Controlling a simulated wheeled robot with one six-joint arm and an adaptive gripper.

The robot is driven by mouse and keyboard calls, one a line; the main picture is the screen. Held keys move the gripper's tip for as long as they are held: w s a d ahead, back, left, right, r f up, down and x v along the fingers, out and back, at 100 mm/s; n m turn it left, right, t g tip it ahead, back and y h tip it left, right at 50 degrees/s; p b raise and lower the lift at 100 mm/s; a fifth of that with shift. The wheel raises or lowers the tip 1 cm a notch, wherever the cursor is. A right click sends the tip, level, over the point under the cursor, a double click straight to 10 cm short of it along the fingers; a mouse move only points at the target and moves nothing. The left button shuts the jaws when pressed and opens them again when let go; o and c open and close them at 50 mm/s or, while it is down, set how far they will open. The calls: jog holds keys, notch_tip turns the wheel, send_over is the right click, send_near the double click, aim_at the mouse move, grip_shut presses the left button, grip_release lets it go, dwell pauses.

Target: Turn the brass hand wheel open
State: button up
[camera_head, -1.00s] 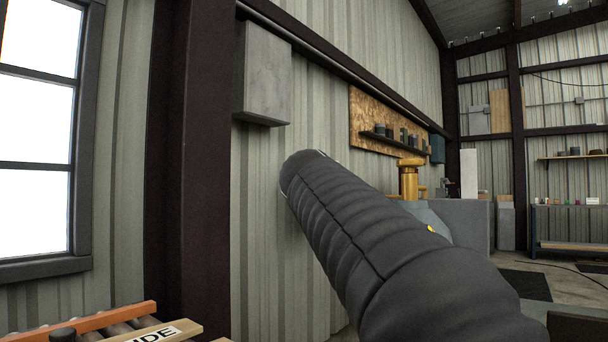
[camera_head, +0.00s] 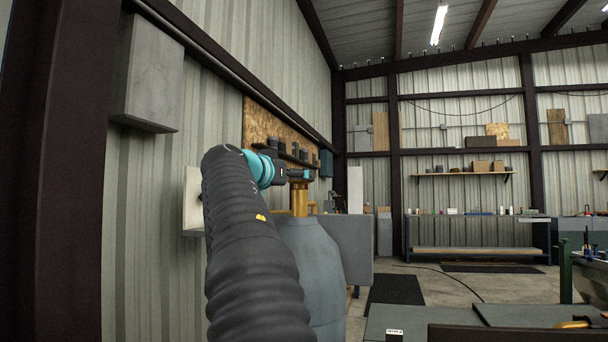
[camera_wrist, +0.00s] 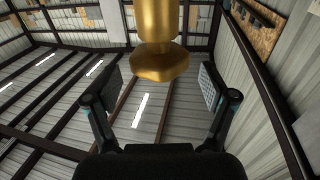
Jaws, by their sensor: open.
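A brass fitting (camera_head: 299,198) stands upright on a grey housing (camera_head: 310,262), right of my arm in the head view. Its top is partly hidden by my gripper (camera_head: 299,174), which is level with it. In the wrist view a brass shaft (camera_wrist: 158,20) comes in from the top edge and ends in a wider faceted brass knob (camera_wrist: 160,65), which seems to be the hand wheel. My gripper (camera_wrist: 158,88) is open, one finger on each side of the knob with gaps on both sides. Nothing is held. I cannot tell how deep the knob sits between the fingers.
A grey box (camera_head: 150,75) hangs on the corrugated wall at left. A wooden board with a shelf (camera_head: 290,152) is behind the fitting. A dark-topped bench (camera_head: 440,322) is at lower right. Open floor (camera_head: 450,290) lies beyond it.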

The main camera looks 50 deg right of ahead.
jog(key=p+x, duration=0.1)
jog(key=x, duration=0.5)
jog(key=shift+d+p, duration=0.1)
jog(key=shift+p, duration=0.2)
jog(key=c, duration=1)
